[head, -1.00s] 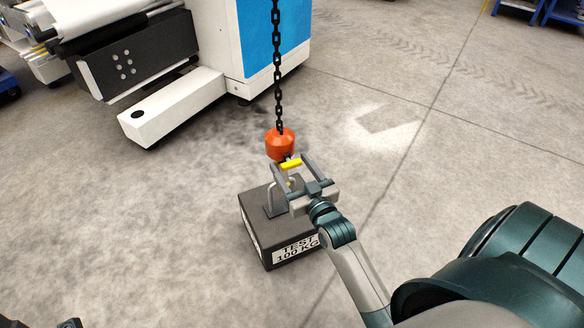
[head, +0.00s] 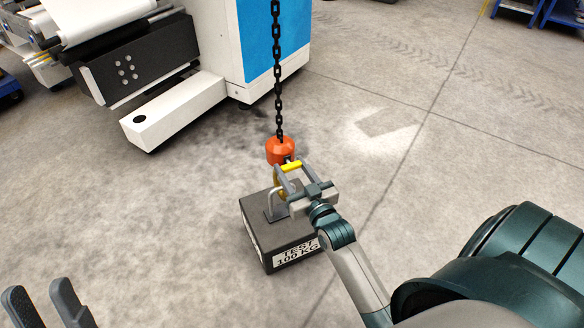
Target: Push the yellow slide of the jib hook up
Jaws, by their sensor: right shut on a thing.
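The jib hook hangs on a black chain (head: 278,80) under an orange block (head: 280,151). Its yellow slide (head: 292,165) is a short bar just below the block. My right gripper (head: 293,168) reaches in from the lower right, its two fingers shut on the yellow slide. Part of the golden hook (head: 279,184) shows behind the fingers, at the grey handle (head: 272,203) of the black test weight (head: 258,222). Whether the hook passes through the handle I cannot tell. My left gripper (head: 37,288) is open and empty at the bottom left, away from the hook.
The test weight, labelled 100 KG, stands on the concrete floor (head: 440,175). A white and blue machine (head: 215,40) with a low white box (head: 172,108) stands behind at the upper left. Open floor lies around the weight.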

